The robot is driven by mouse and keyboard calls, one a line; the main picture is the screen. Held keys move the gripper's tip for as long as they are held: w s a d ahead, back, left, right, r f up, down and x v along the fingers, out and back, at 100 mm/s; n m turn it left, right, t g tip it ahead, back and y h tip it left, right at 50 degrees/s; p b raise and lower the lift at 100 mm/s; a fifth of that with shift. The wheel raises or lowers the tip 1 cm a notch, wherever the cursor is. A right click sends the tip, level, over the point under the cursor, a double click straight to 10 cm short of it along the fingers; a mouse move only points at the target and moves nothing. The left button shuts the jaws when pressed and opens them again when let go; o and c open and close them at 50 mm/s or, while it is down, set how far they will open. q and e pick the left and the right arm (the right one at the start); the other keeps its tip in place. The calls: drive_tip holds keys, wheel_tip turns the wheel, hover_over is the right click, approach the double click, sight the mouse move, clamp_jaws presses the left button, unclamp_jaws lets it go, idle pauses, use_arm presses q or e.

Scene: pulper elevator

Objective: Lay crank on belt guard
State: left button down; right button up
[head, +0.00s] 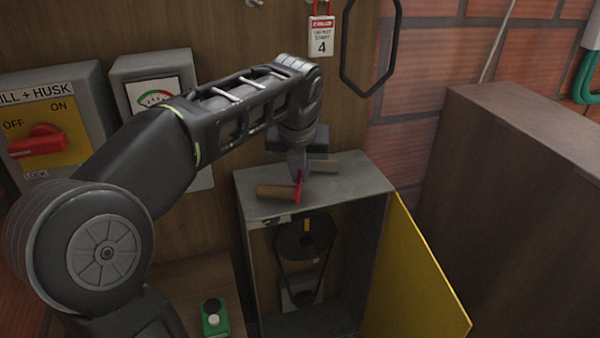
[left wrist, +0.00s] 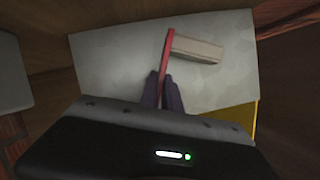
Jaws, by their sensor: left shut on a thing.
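The belt guard (head: 362,182) is a grey metal box with a flat top; its front is open. The crank has a red bar (head: 298,188) and a brown wooden handle (head: 275,191), and lies over the guard's top. My left gripper (head: 299,172) points down and is shut on the red bar. In the left wrist view, the fingers (left wrist: 163,92) grip the bar's near end, and the pale handle (left wrist: 195,50) sticks out to the right above the top plate (left wrist: 105,65). I cannot tell whether the crank touches the plate. My right gripper is not in view.
The yellow door (head: 415,270) hangs open at the guard's right. A pulley and belt (head: 302,240) show inside. A switch box with a red knob (head: 38,141) and a gauge box (head: 155,82) are on the left. A brown cabinet (head: 515,190) stands right.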

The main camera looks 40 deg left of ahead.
use_arm(q)
drive_tip(key=shift+f, duration=0.2)
drive_tip(key=shift+f, duration=0.15)
drive_tip(key=c, duration=1.6)
unclamp_jaws()
drive_tip(key=shift+o, duration=0.2)
